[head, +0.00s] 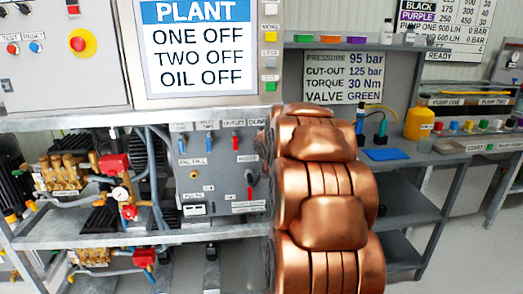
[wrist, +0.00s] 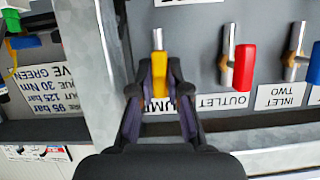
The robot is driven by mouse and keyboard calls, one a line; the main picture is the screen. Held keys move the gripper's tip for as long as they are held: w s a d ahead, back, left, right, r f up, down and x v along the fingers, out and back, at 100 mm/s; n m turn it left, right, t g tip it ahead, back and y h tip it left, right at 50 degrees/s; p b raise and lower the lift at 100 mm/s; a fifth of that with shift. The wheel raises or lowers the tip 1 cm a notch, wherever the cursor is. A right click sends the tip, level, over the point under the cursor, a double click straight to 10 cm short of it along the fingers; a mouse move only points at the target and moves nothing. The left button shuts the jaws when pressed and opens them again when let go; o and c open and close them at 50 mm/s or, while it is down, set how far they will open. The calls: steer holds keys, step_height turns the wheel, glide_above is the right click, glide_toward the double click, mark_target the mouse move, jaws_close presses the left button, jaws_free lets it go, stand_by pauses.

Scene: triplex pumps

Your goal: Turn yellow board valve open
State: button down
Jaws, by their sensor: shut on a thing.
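The yellow board valve handle (wrist: 158,42) shows in the wrist view, on a grey panel, pointing along the picture's vertical. My gripper (wrist: 159,75) has its two dark fingers closed on either side of the handle and is shut on it. A label partly covered by the fingers, ending in "UMP", lies beside it. In the head view my copper-coloured arm hides the yellow valve and my gripper. The grey valve board (head: 215,180) shows there to the left of my arm.
A red outlet handle (wrist: 244,67) stands right of my gripper in the wrist view, with a blue inlet handle (wrist: 314,62) further right. A metal frame post (wrist: 88,50) is close on the left. A yellow bottle (head: 419,123) stands on the bench at right.

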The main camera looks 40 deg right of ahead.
steer(key=shift+b, duration=0.3)
stand_by(0.4)
steer(key=c, duration=1.1)
jaws_free()
steer(key=shift+c, duration=0.2)
steer(key=v, duration=1.2)
steer(key=shift+w+a, duration=0.1)
